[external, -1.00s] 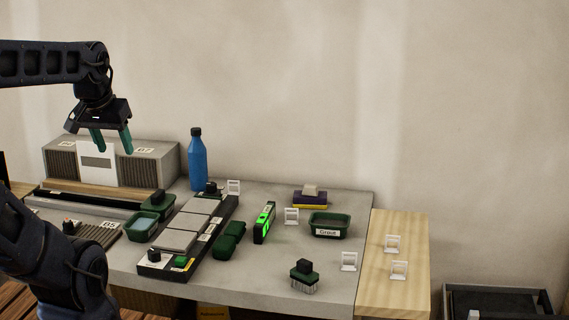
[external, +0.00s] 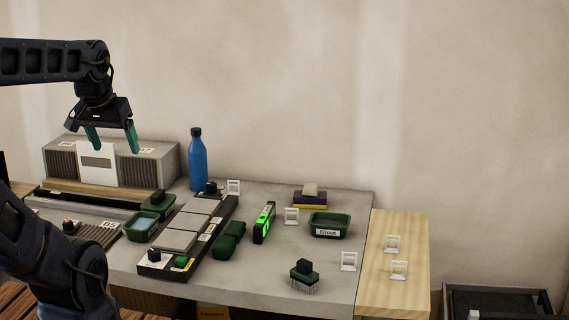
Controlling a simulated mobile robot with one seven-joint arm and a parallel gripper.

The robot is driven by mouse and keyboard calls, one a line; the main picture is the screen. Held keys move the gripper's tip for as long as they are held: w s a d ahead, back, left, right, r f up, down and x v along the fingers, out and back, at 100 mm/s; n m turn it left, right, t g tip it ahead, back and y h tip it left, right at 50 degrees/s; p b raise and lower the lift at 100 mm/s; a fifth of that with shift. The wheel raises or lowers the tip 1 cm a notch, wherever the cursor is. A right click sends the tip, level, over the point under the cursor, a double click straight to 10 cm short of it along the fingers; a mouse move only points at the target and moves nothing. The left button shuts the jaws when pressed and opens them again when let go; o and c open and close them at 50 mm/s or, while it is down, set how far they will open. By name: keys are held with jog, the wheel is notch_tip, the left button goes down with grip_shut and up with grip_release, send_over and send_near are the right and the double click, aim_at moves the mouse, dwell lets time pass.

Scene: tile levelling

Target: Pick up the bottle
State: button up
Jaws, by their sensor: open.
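The bottle (external: 197,164) is blue with a black cap and stands upright near the back edge of the grey table, right of a grey box. My gripper (external: 114,149) hangs in the air to the left of the bottle, in front of the grey box in the picture. Its two green fingers point down, apart and empty. It does not touch the bottle. The bottle's lower right side is close to a black-knobbed tool (external: 210,188), which partly overlaps its base in the picture.
The grey box (external: 160,160) stands left of the bottle. In front are a tile tray (external: 160,268), green tubs (external: 141,226), a green-lit level (external: 264,222), a grout tub (external: 330,224) and a brush (external: 304,275).

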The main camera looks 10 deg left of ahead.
jog(key=w+r+m+g, duration=0.1)
jog(key=w+r+m, duration=0.35)
jog(key=w, duration=0.75)
jog(key=m+g, duration=0.4)
jog(key=m, duration=0.9)
send_over(197, 129)
jog(key=f, duration=1.2)
jog(key=shift+s+f, duration=0.1)
jog(key=shift+s, duration=0.1)
jog(key=shift+w+f+m, duration=0.25)
jog(key=shift+w+f, duration=0.1)
jog(key=shift+f, duration=0.05)
notch_tip(197, 129, down, 5)
jog(key=shift+f, duration=0.2)
jog(key=shift+a+f, duration=0.2)
jog(key=shift+f, duration=2.45)
jog(key=shift+r, duration=0.1)
grip_shut()
